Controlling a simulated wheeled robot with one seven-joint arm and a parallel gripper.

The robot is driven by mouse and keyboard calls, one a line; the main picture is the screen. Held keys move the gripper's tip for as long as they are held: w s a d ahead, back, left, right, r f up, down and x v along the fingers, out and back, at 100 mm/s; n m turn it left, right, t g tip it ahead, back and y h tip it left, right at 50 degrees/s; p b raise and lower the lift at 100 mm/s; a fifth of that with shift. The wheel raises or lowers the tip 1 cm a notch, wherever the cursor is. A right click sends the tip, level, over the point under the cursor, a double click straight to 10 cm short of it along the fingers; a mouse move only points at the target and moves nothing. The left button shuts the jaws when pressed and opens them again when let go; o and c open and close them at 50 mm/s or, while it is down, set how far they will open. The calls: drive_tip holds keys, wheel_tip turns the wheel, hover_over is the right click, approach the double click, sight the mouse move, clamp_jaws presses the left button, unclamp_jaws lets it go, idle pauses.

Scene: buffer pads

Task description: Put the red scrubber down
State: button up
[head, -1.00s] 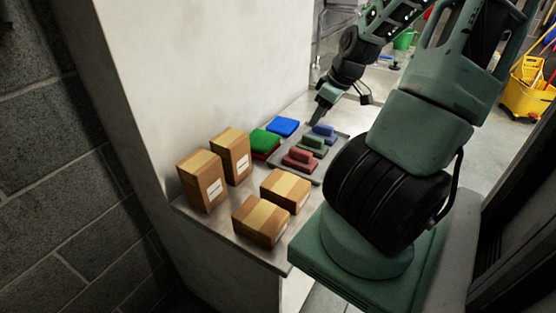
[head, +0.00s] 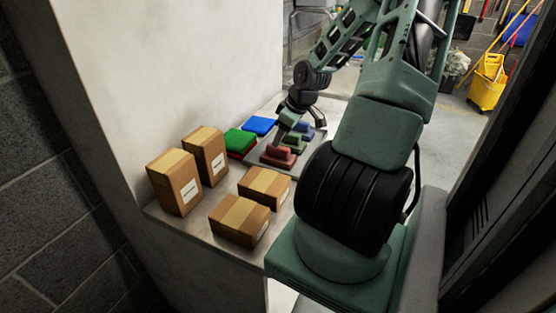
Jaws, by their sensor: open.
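The red scrubber (head: 279,158) rests on the grey tray (head: 311,151), at its near end. A green scrubber (head: 294,144) and a blue scrubber (head: 307,131) lie behind it on the same tray. My gripper (head: 299,124) is open above the tray, with one finger close over the red and green scrubbers. Whether that finger touches either of them I cannot tell. The gripper partly hides the green and blue scrubbers.
Several cardboard boxes (head: 239,219) stand on the near part of the counter (head: 205,228). Folded green and red cloths (head: 239,141) and a blue cloth (head: 259,125) lie between the wall and the tray. A yellow mop bucket (head: 486,92) stands far off on the floor.

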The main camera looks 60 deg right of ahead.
sight(278, 154)
drive_tip(key=shift+s+b+x, duration=0.15)
drive_tip(key=shift+b+x, duration=0.1)
drive_tip(key=shift+x, duration=1.05)
drive_tip(key=shift+s+b+x, duration=0.15)
drive_tip(key=shift+b+x, duration=0.05)
drive_tip(key=shift+x, duration=1.15)
drive_tip(key=shift+f, duration=0.1)
clamp_jaws()
